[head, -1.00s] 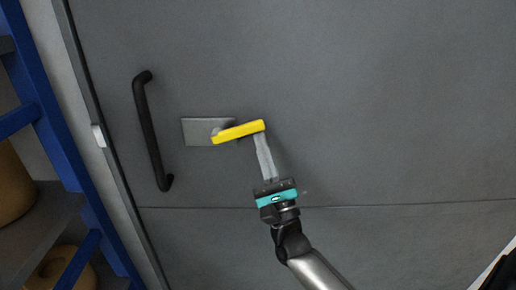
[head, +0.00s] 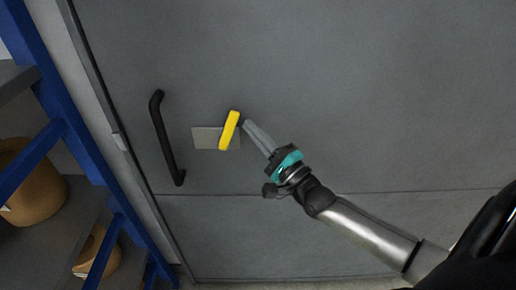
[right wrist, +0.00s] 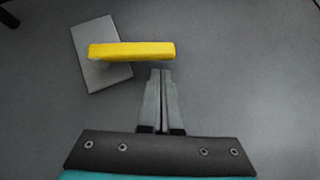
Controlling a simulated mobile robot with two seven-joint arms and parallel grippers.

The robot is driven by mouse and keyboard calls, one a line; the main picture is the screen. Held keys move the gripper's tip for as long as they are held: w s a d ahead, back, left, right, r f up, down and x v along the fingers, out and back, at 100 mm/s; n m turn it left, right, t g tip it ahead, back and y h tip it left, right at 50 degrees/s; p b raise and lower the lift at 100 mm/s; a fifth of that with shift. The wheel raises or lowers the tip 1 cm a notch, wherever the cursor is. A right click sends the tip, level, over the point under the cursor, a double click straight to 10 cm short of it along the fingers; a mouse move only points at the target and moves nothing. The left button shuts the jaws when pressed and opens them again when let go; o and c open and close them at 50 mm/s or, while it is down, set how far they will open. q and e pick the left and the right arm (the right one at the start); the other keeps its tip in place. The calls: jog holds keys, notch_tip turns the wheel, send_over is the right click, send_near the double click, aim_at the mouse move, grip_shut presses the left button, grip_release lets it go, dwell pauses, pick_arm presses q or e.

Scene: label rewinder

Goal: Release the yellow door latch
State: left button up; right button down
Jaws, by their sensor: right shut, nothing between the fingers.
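The yellow latch handle (head: 229,130) is mounted on a grey metal plate (head: 203,138) on the dark grey door (head: 350,90). In the head view the handle stands steep, its top leaning right. My right gripper (head: 246,124) is shut and empty, its fingertips just right of the handle's upper part. In the right wrist view the latch handle (right wrist: 132,50) crosses above the fingertips (right wrist: 161,71), with the plate (right wrist: 98,72) behind its left end. A small gap seems to show between fingertips and handle; contact is hard to tell. My left gripper is out of view.
A black pull handle (head: 166,138) stands on the door left of the plate. A blue-framed shelf (head: 88,150) with brown rolls (head: 32,180) is at the far left. The door face right of the latch is clear apart from my right arm.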

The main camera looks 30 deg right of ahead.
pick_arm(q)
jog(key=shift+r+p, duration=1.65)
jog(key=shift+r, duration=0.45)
pick_arm(e)
jog(key=shift+w+a+r+n+g, duration=0.15)
jog(key=shift+a+r+n+g, duration=0.05)
jog(key=shift+r+n+g, duration=0.2)
jog(key=shift+w+a+r+n+g, duration=0.2)
jog(key=shift+n+g, duration=0.1)
jog(key=shift+n, duration=0.2)
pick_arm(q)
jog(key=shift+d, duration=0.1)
pick_arm(e)
jog(key=shift+s, duration=0.1)
